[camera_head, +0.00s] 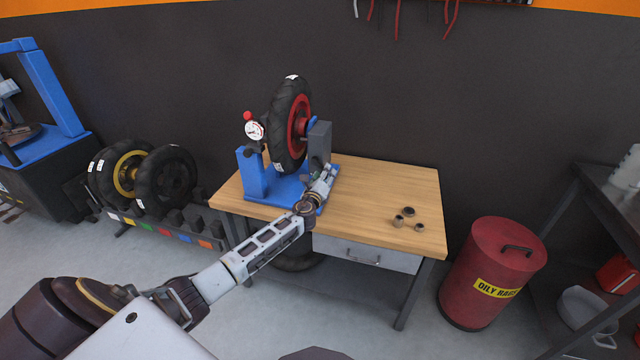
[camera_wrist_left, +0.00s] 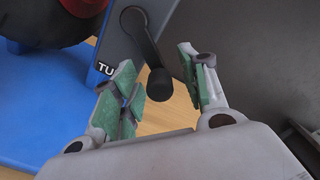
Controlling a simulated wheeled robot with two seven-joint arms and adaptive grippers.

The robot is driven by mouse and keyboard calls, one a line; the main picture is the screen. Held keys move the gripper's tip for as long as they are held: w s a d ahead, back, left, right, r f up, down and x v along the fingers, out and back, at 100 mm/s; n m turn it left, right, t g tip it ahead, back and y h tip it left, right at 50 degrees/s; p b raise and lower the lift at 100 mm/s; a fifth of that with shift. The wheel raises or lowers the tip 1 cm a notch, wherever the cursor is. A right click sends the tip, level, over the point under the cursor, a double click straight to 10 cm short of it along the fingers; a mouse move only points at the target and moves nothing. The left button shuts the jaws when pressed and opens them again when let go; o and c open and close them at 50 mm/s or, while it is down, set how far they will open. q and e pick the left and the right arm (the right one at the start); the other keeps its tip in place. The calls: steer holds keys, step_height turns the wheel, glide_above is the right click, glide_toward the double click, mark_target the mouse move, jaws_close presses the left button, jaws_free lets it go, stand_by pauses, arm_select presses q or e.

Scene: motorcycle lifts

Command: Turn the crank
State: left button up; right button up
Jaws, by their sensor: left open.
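The crank (camera_wrist_left: 146,48) is a black arm on the face of a grey post lettered "TU…", with a dark knob (camera_wrist_left: 159,85) at its lower end. My left gripper (camera_wrist_left: 160,82) is open. In the left wrist view, its green-padded fingers appear on either side of the knob, with visible gaps and no clear contact. In the head view, my left gripper (camera_head: 322,186) is at the right of the blue wheel stand (camera_head: 256,178), and the crank is too small and covered to make out. The stand carries a black tyre (camera_head: 284,110) with a red hub. My right gripper is not in view.
The stand is on a wooden workbench (camera_head: 380,185) with several small metal cylinders (camera_head: 399,221) at its right. A red oily-rags bin (camera_head: 490,270) stands right of the bench. Spare tyres (camera_head: 165,180) stand to the left. The bench's right part is mostly clear.

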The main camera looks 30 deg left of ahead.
arm_select(q)
steer(key=shift+s, duration=0.15)
steer(key=v, duration=1.1)
steer(key=shift+s, duration=0.25)
stand_by(0.9)
